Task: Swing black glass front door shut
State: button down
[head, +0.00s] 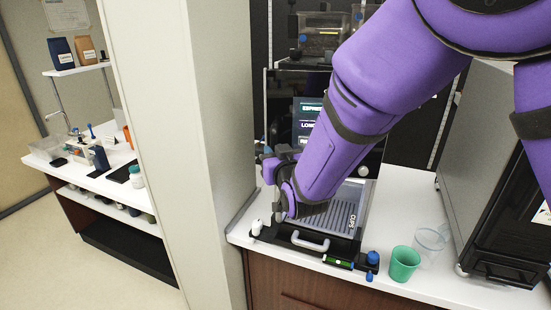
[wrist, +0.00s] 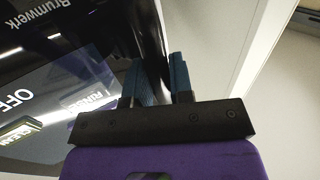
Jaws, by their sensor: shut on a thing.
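The coffee machine's black glass front door (head: 281,112) shows in the head view behind my purple arm, with a lit menu panel on it. In the wrist view the door (wrist: 78,42) fills the left side, with a brand name and lit labels. My gripper (head: 279,180) is at the door's lower left in the head view. In the wrist view my gripper (wrist: 159,78) has its two blue fingers on either side of the door's dark edge and is shut on it. My arm hides much of the door, and how far it stands open is unclear.
A pale wall post (head: 185,130) stands close left of the machine. The drip tray (head: 345,207) with a handle lies below the door. A green cup (head: 404,264) and a clear cup (head: 430,243) stand at the front right, beside a dark appliance (head: 495,190).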

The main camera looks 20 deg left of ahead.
jog(key=shift+w+a+r, duration=0.1)
jog(key=shift+w+a, duration=0.15)
jog(key=shift+w, duration=0.8)
jog(key=shift+w+a, duration=0.2)
jog(key=shift+w, duration=1.05)
jog(key=shift+w+a, duration=0.2)
jog(key=shift+w, duration=1)
jog(key=c, duration=1.4)
grip_release()
jog(key=shift+w, duration=0.25)
jog(key=shift+c, duration=0.2)
jog(key=o, duration=0.5)
jog(key=shift+s, duration=0.1)
jog(key=shift+s, duration=0.1)
